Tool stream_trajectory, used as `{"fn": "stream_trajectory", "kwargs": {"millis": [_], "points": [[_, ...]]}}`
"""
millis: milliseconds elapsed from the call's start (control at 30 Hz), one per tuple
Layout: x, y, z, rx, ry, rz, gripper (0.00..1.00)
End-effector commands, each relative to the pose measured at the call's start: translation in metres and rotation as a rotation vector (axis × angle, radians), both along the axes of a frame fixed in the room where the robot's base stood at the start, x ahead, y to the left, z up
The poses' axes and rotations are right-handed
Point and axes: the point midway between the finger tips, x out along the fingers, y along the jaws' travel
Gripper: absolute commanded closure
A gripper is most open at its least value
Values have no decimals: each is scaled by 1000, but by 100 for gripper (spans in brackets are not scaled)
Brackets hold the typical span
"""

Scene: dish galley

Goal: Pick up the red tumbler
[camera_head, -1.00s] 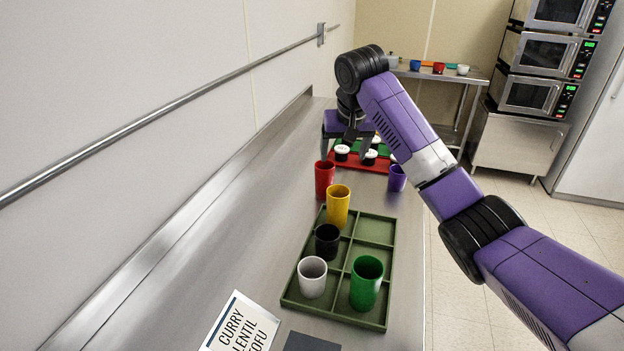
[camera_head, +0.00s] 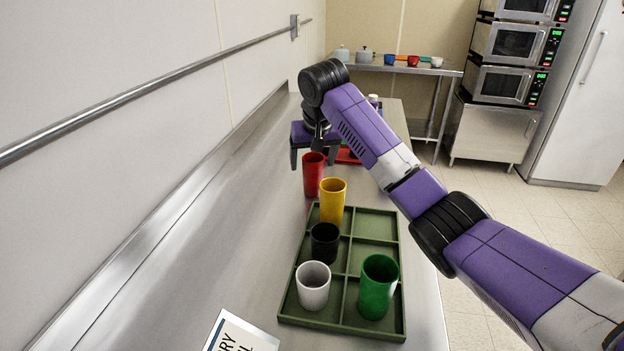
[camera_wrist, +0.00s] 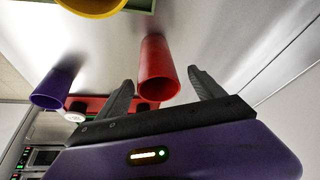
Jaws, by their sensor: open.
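The red tumbler (camera_head: 313,176) stands upright on the steel counter, just behind the green compartment tray (camera_head: 398,318) in the head view. My gripper (camera_head: 314,164) is above and just behind it, its fingers spread. In the wrist view the red tumbler (camera_wrist: 157,72) shows between the two open fingers of my gripper (camera_wrist: 162,88), with a gap on each side. It does not look gripped.
The tray holds a yellow tumbler (camera_head: 332,203), a black cup (camera_head: 325,244), a white cup (camera_head: 313,287) and a green tumbler (camera_head: 377,288). A purple tumbler (camera_wrist: 58,84) stands near the red one. A sign (camera_head: 240,336) lies in front. The left counter is clear.

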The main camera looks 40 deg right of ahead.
Motion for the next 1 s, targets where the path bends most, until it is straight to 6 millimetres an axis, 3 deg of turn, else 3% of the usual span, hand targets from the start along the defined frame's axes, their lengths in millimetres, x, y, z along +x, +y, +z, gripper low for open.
{"fn": "stream_trajectory", "kwargs": {"millis": [400, 700, 1000], "points": [[12, -10, -48, 0, 1, 0, 22], [15, -11, -53, 0, -2, 0, 22], [14, -11, -52, 0, -1, 0, 79]]}}
